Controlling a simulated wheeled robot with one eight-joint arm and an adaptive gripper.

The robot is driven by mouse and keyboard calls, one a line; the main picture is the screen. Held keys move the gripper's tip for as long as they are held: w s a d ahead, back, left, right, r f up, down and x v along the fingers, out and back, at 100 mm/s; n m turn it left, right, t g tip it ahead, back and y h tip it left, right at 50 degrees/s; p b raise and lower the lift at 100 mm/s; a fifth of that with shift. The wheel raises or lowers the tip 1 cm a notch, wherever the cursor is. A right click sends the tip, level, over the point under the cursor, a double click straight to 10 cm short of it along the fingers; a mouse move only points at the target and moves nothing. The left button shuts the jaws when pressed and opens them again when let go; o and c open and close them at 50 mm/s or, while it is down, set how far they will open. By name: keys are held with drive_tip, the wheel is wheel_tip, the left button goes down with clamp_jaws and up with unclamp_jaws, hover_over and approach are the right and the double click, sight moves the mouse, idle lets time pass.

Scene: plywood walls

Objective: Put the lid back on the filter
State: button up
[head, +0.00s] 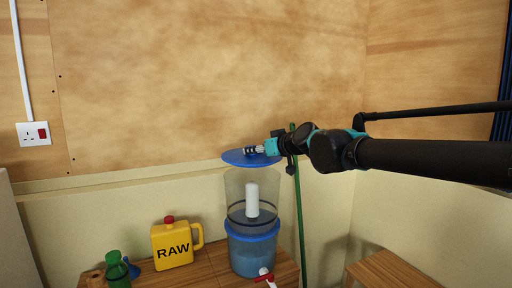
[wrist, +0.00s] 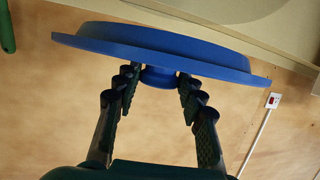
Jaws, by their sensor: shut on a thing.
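The blue round lid (head: 240,158) is held in the air just above the filter's open top in the head view. My gripper (head: 262,150) is shut on the knob of the lid, reaching in from the right. In the wrist view the lid (wrist: 160,45) spans the top, and my gripper's fingers (wrist: 158,85) close on its blue knob (wrist: 158,77). The filter (head: 252,250) stands on the wooden table, with a clear upper chamber, a white cartridge (head: 252,199) inside, a blue lower part and a red-handled tap (head: 265,272) at the front. A small gap shows between lid and rim.
A yellow jug (head: 172,246) marked RAW stands left of the filter on the table (head: 208,262). A green bottle (head: 117,270) is further left. A green pole (head: 298,215) stands upright just right of the filter. Another wooden surface (head: 390,270) is at the lower right.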

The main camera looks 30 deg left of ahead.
wheel_tip(320, 180, down, 6)
idle(1.0)
drive_tip(key=shift+f, duration=0.35)
idle(0.8)
drive_tip(key=o, duration=1.3)
